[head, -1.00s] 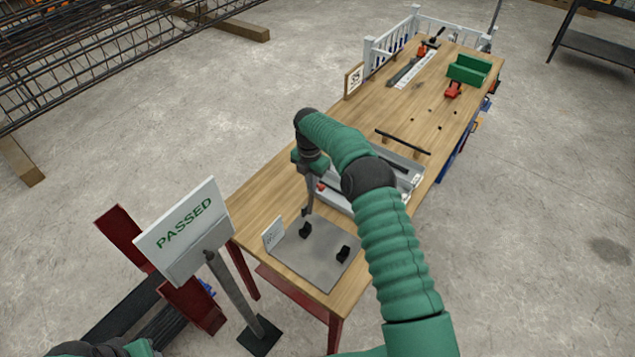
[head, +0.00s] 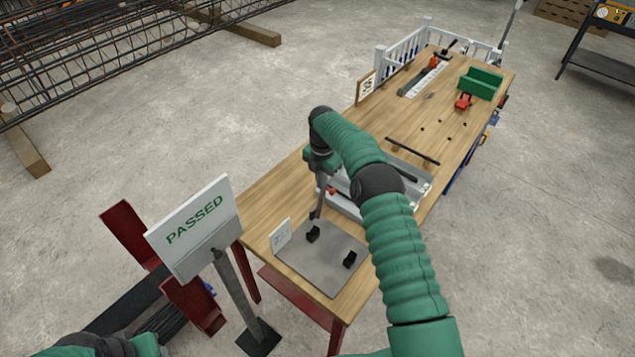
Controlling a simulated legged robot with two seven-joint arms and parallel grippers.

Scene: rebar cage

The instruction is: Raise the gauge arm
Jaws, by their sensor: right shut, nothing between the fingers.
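My right gripper (head: 316,212) points down over the near end of the wooden table (head: 272,198). It is shut and empty, just above and behind the grey plate (head: 322,262). Two small black blocks (head: 313,234) sit on that plate, and a small white card (head: 281,236) stands at its left edge. I cannot clearly pick out the gauge arm in this view. My left arm shows only at the bottom left corner, and its gripper is out of the picture.
A white PASSED sign (head: 195,228) stands on a post left of the table, beside red supports (head: 190,303). A grey tray (head: 345,205) lies behind the gripper, partly hidden by my right arm. A green box (head: 480,84) and white railing (head: 400,68) are at the far end.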

